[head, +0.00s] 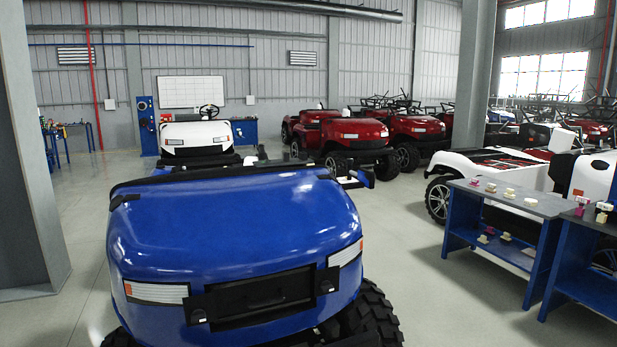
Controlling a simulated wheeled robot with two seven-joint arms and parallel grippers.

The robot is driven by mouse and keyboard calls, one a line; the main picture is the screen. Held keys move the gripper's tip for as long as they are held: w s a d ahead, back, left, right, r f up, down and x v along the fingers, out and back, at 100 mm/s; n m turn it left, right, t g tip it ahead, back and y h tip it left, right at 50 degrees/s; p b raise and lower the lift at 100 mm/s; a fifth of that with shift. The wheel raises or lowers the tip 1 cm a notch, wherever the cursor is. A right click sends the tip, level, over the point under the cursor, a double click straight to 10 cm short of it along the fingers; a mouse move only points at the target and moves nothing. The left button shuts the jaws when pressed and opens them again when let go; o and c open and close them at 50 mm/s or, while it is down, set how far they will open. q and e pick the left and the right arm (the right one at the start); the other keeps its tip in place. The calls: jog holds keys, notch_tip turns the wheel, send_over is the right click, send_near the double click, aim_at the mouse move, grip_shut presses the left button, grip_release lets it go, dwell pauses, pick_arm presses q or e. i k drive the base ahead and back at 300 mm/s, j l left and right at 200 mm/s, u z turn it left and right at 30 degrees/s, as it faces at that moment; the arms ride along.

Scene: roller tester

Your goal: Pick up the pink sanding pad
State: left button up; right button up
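Several small pads lie on a grey-topped blue table at the right of the head view. One at the left end of its top looks pink (475,181). A magenta-pink item (581,205) stands on the neighbouring table at the right edge. Both are small and far off, so I cannot tell for sure which is the pink sanding pad. Neither of my grippers is in view.
A large blue vehicle (235,230) fills the front left and middle. The blue table (548,208) has a lower shelf with more small items. A white vehicle (500,168) stands behind it. Grey floor (440,300) is clear between the blue vehicle and the tables.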

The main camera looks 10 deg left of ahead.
aim_at(474, 183)
jog(key=i, duration=0.35)
jog(key=i+l+z, duration=0.2)
jog(key=i+z, duration=1.05)
jog(key=i+j+z, duration=0.25)
jog(key=i+z, duration=0.15)
jog(key=i+u, duration=0.1)
jog(key=i, duration=0.4)
jog(key=i+l+u, duration=0.15)
jog(key=i, duration=0.3)
jog(key=i+l+u, duration=0.1)
jog(key=i, duration=0.4)
jog(key=i+l+u, duration=0.1)
jog(key=i, duration=0.35)
jog(key=i+j+u, duration=0.25)
jog(key=i+u, duration=0.2)
jog(key=i, duration=0.2)
jog(key=i+u, duration=0.5)
jog(key=i, duration=0.15)
jog(key=i+l+u, duration=0.2)
jog(key=i+u, duration=0.25)
jog(key=i, duration=0.2)
jog(key=i+j+z, duration=0.15)
jog(key=i, duration=0.4)
jog(key=i+j+z, duration=0.1)
jog(key=i, duration=0.45)
jog(key=i+j+z, duration=0.15)
jog(key=i, duration=0.35)
